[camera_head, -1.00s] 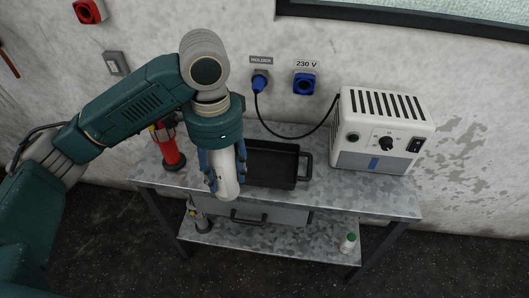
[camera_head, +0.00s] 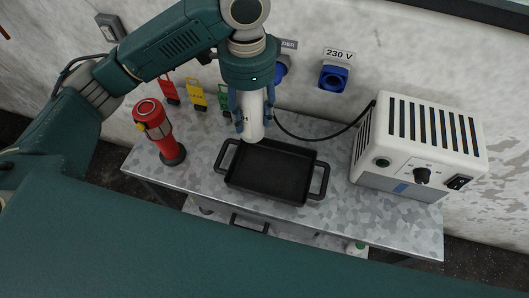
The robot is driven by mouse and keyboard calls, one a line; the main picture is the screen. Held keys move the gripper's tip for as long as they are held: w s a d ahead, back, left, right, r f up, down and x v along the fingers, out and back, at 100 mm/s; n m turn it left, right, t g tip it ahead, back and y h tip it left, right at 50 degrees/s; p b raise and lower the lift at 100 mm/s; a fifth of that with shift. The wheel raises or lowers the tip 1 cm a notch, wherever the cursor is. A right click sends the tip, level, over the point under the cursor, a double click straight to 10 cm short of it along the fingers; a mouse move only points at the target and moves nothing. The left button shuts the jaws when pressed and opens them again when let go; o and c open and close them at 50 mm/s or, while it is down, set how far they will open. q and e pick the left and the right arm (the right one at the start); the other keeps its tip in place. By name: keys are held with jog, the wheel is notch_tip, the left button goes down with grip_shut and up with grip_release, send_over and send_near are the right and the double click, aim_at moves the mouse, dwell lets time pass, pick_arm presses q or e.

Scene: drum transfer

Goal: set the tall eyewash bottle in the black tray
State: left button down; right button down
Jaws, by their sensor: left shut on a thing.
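My left gripper (camera_head: 252,112) points down and is shut on the tall eyewash bottle (camera_head: 254,128), a white cylinder between its blue fingers. The bottle is upright, its upper part hidden by the gripper. It shows in front of the back edge of the black tray (camera_head: 232,176); I cannot tell its exact height above the tray. The tray is rectangular, empty, with a handle at each end, and sits on the grey metal table. My right gripper is not in view.
A red lamp-like cylinder (camera_head: 158,129) stands on the table (camera_head: 336,222) left of the tray. A white power unit (camera_head: 418,148) stands on the right, its cable running to the wall. Red, yellow and green tags (camera_head: 197,95) show behind. A large teal part of mine covers the foreground.

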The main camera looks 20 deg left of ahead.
pick_arm(q)
notch_tip(320, 180, down, 18)
jog(key=shift+r+p, duration=0.1)
jog(key=shift+p, duration=1.1)
jog(key=c, duration=0.9)
grip_release()
jog(key=shift+f, duration=0.2)
jog(key=shift+c, duration=0.2)
jog(key=shift+s, duration=0.1)
jog(key=shift+r, duration=0.1)
notch_tip(320, 180, up, 12)
jog(key=shift+r+b, duration=0.1)
jog(key=shift+b, duration=1.05)
